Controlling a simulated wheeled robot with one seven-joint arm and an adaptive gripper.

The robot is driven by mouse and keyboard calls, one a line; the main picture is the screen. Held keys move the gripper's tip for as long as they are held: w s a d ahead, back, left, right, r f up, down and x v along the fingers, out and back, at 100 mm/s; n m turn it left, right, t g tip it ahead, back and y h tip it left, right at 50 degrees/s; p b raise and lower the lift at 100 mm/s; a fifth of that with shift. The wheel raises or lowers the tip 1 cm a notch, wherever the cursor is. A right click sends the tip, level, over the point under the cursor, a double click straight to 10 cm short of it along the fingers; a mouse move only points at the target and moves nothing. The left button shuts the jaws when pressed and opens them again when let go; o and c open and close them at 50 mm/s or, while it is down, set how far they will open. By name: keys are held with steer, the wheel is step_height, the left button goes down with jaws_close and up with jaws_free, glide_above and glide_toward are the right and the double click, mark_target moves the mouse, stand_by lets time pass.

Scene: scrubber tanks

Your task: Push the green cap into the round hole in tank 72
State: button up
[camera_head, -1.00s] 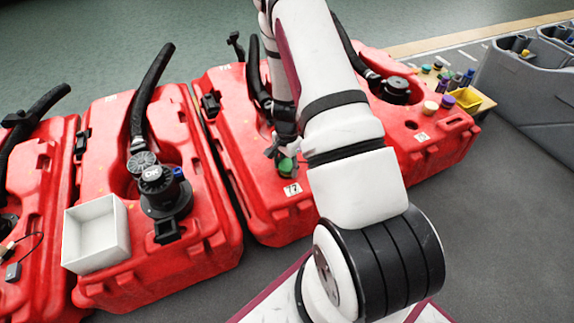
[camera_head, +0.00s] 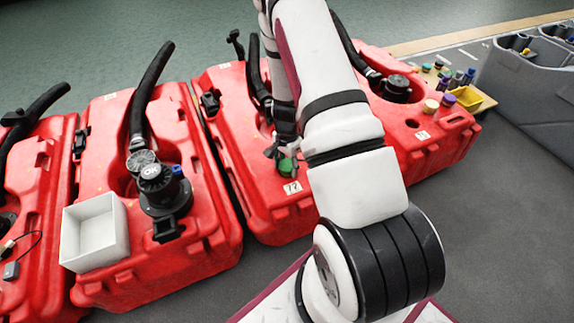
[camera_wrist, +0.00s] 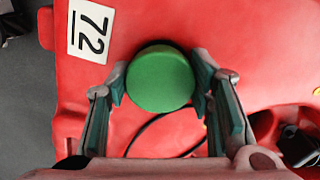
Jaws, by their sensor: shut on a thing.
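The green cap (camera_wrist: 160,79) is round and sits between the two fingers of my gripper (camera_wrist: 160,95) in the wrist view. My gripper is shut on it. The cap (camera_head: 287,167) also shows under my gripper (camera_head: 284,152) in the head view, over the front part of a red tank (camera_head: 262,205). The wrist view shows a white label reading 72 (camera_wrist: 91,31) on this red tank, left of the cap. The round hole is not visible; the cap and my gripper cover that area. I cannot tell how far the cap is in.
More red tanks stand on both sides; the left one (camera_head: 215,235) carries a white open box (camera_head: 94,232) and a black pump head (camera_head: 158,180). At right are loose caps (camera_head: 448,100), a yellow tray (camera_head: 474,99) and a grey machine (camera_head: 530,85). A dark cable (camera_wrist: 145,130) lies beneath my gripper.

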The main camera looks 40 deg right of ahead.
steer(key=shift+f, duration=0.15)
stand_by(0.3)
steer(key=o, duration=1.7)
steer(key=shift+r+p, duration=2.4)
steer(key=shift+r, duration=1.15)
steer(key=shift+c, duration=0.6)
